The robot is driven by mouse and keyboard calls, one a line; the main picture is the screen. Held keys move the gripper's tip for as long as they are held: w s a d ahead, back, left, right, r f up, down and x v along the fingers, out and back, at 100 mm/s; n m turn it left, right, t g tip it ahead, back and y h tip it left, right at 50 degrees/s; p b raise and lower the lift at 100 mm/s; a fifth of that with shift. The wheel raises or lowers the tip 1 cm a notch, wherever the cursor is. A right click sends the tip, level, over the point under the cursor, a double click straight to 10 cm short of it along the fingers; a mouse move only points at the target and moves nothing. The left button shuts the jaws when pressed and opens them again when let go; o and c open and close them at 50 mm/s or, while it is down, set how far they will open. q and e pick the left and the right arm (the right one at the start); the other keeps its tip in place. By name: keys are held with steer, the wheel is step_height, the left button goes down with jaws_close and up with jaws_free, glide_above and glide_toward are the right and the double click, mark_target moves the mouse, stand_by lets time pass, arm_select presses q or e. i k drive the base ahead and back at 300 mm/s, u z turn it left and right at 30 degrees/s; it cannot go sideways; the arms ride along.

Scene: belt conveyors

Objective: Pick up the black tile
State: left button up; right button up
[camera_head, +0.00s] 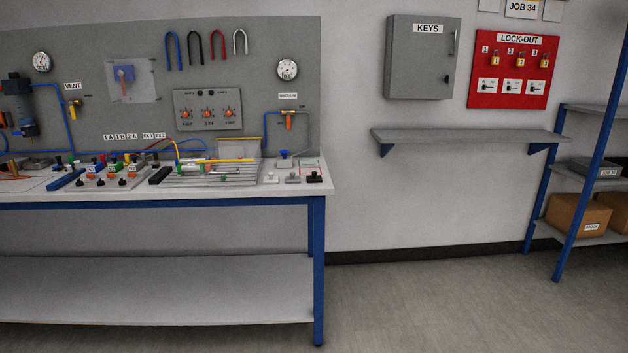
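A small black piece (314,177), which looks like the black tile, lies near the front right corner of the workbench top (325,187). A grey piece (292,179) and a white piece (271,178) lie in a row to its left. A longer black block (160,175) lies further left, beside a ribbed grey tray (205,182). Neither of my grippers is in view.
A gauge panel (225,55) stands behind the bench. A blue-handled valve (284,154) is just behind the small pieces. To the right are an empty wall shelf (470,137), a key cabinet (420,60) and a blue rack (577,190). The floor (430,300) right of the bench is clear.

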mark_target(315, 178)
steer(key=k, duration=0.65)
steer(key=u, duration=0.95)
steer(key=i, duration=1.5)
steer(key=u, duration=0.5)
steer(key=i, duration=1.55)
steer(key=z, duration=0.7)
